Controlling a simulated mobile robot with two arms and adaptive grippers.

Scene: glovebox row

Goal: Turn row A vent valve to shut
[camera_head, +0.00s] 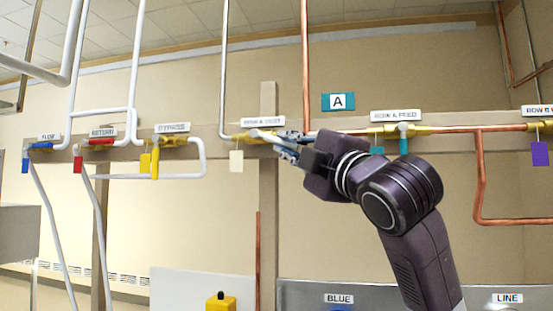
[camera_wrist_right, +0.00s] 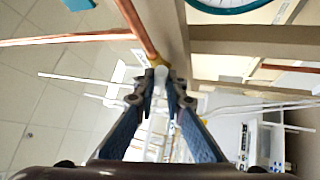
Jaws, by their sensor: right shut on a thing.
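The row A vent valve (camera_head: 243,137) is a brass valve on the wall rail, under a white label (camera_head: 263,122) and left of the teal A sign (camera_head: 338,102). A cream tag (camera_head: 236,161) hangs below it. My right gripper (camera_head: 278,140) reaches it from the right and is shut on its pale handle, which the fingers mostly hide. In the right wrist view the two blue-grey fingers (camera_wrist_right: 161,92) close in front of the brass valve body (camera_wrist_right: 163,72). The handle's exact angle cannot be told. My left gripper is not in view.
The row A feed valve (camera_head: 403,131) with a teal handle is to the right on the same rail. Yellow bypass (camera_head: 173,141), red return (camera_head: 100,143) and blue flow (camera_head: 41,146) valves are to the left. Copper pipes (camera_head: 305,60) run close by. A yellow box (camera_head: 220,302) stands below.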

